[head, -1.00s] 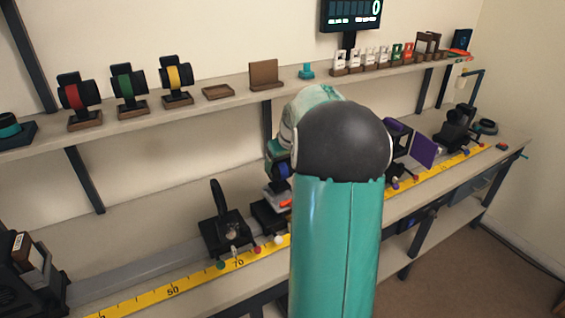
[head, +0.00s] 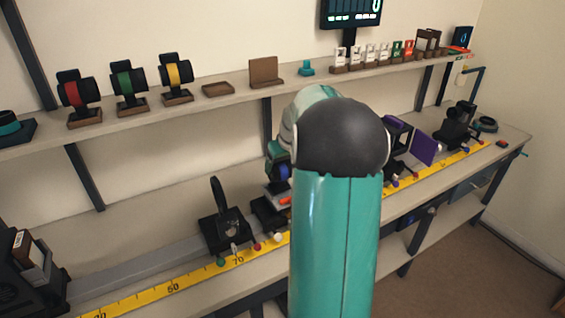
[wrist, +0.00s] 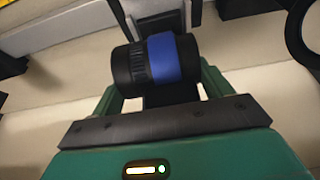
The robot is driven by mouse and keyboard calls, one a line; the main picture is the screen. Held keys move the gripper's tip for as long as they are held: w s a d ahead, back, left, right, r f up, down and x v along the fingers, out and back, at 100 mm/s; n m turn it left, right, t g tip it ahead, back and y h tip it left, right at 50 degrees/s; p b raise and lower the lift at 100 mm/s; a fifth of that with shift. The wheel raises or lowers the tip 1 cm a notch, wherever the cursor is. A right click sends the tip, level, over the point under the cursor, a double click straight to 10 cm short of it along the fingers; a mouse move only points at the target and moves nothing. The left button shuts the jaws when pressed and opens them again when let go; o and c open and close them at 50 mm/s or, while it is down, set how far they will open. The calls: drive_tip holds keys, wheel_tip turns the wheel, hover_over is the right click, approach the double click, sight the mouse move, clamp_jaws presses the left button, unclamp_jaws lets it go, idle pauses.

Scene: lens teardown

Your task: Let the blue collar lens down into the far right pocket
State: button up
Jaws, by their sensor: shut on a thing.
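The blue collar lens is a black barrel with a wide blue band (wrist: 163,60); in the wrist view it lies sideways across my gripper (wrist: 160,82). My gripper is shut on it, with a green finger at each side. In the head view only a small bit of the lens's blue (head: 285,172) shows below my gripper (head: 279,160), beside my arm, which hides most of that spot. I cannot make out the far right pocket in either view.

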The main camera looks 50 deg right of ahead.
drive_tip(key=shift+f, duration=0.65)
idle(0.4)
drive_tip(key=o, duration=1.3)
drive_tip(key=shift+f, duration=0.1)
drive_tip(key=v, duration=1.3)
drive_tip(key=shift+r, duration=0.4)
